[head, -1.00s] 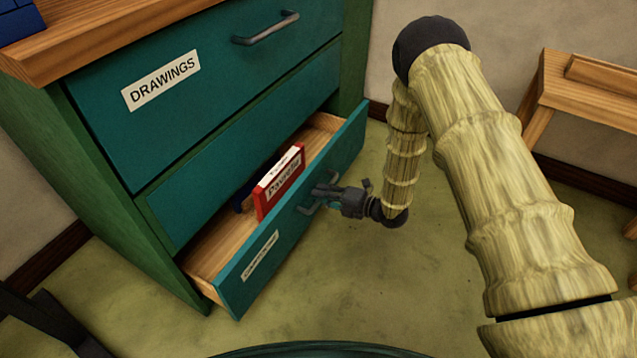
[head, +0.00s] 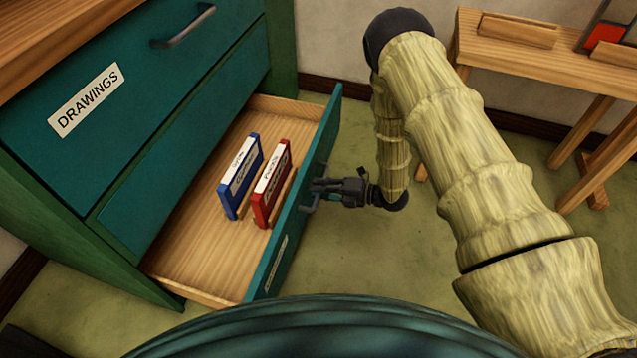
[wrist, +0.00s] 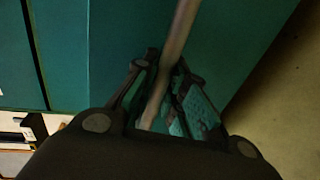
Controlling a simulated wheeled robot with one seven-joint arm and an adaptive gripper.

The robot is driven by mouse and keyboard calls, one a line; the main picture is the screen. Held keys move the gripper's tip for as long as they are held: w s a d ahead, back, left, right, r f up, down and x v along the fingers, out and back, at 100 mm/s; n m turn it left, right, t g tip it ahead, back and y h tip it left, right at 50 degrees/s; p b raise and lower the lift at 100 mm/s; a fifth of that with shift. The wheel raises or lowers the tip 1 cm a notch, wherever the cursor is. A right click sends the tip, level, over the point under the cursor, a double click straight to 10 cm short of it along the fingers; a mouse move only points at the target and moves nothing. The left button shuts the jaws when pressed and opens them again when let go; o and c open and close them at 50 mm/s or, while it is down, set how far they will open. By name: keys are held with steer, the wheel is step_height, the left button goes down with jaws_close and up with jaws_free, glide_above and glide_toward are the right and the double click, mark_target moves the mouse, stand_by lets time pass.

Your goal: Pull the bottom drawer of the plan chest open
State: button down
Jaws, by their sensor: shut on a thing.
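The green plan chest (head: 75,240) stands at the left of the head view. Its bottom drawer (head: 190,255) is pulled well out, with the wooden inside showing. My gripper (head: 318,190) is at the outer face of the drawer front, shut on the bar handle (head: 311,205). In the wrist view the handle (wrist: 178,35) runs between the fingers of my gripper (wrist: 165,95). A blue box (head: 240,178) and a red box (head: 271,185) with white labels stand upright in the drawer.
The upper drawer labelled DRAWINGS (head: 88,100) is shut, with its own handle (head: 184,27). A wooden bench (head: 530,60) stands by the wall at the right. Green floor (head: 345,250) lies clear around the drawer front.

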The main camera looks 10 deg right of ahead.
steer(key=shift+s+d, duration=0.25)
steer(key=shift+d, duration=0.25)
steer(key=c, duration=1.5)
jaws_free()
steer(key=shift+o, duration=0.2)
steer(key=v, duration=1.2)
steer(key=shift+f, duration=0.1)
